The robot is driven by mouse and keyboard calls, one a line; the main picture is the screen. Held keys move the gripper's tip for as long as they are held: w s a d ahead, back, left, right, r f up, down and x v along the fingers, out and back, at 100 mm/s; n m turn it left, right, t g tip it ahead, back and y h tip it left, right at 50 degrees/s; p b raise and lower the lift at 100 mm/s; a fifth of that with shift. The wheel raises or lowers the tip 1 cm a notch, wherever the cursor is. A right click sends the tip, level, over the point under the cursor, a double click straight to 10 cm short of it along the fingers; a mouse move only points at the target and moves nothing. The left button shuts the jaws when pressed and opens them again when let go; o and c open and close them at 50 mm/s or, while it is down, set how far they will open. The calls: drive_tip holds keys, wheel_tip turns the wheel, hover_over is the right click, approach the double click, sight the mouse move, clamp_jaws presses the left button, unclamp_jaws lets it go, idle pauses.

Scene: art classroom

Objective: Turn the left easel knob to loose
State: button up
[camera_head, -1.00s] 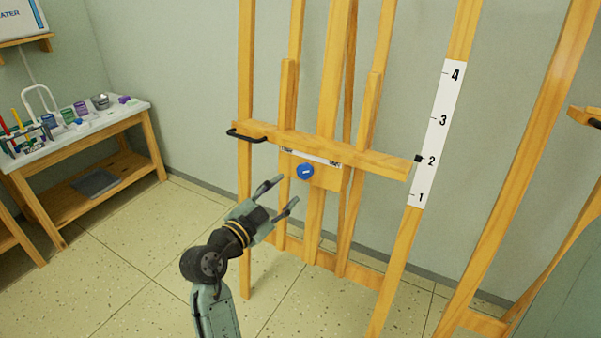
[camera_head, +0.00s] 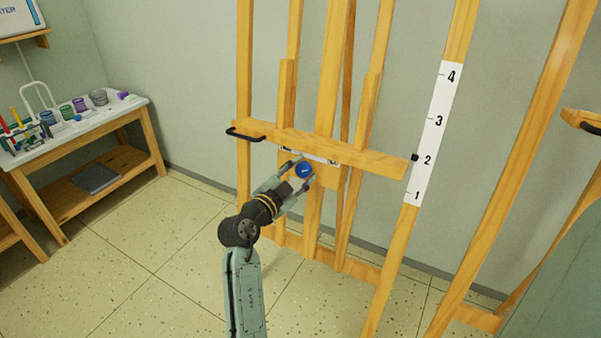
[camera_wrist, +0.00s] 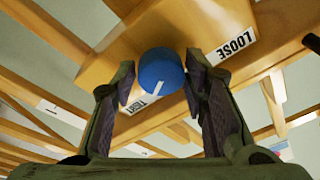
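The blue knob (camera_head: 303,170) with a white pointer line sits on the wooden block below the easel's crossbar (camera_head: 330,150). In the wrist view the knob (camera_wrist: 161,72) lies just beyond and between my fingertips, with gaps on both sides. Its white line points toward the TIGHT label (camera_wrist: 148,92); the LOOSE label (camera_wrist: 232,46) is at the upper right. My gripper (camera_head: 300,172) is open, its fingers on either side of the knob in the head view. It also shows in the wrist view (camera_wrist: 160,85).
A black handle (camera_head: 245,135) sticks out at the crossbar's left end. A numbered white scale (camera_head: 434,135) runs up the right post. Another easel (camera_head: 520,170) stands at the right. A side table (camera_head: 95,133) with art supplies stands at the left.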

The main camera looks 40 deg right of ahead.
drive_tip(key=c, duration=0.7)
drive_tip(key=shift+c, duration=0.2)
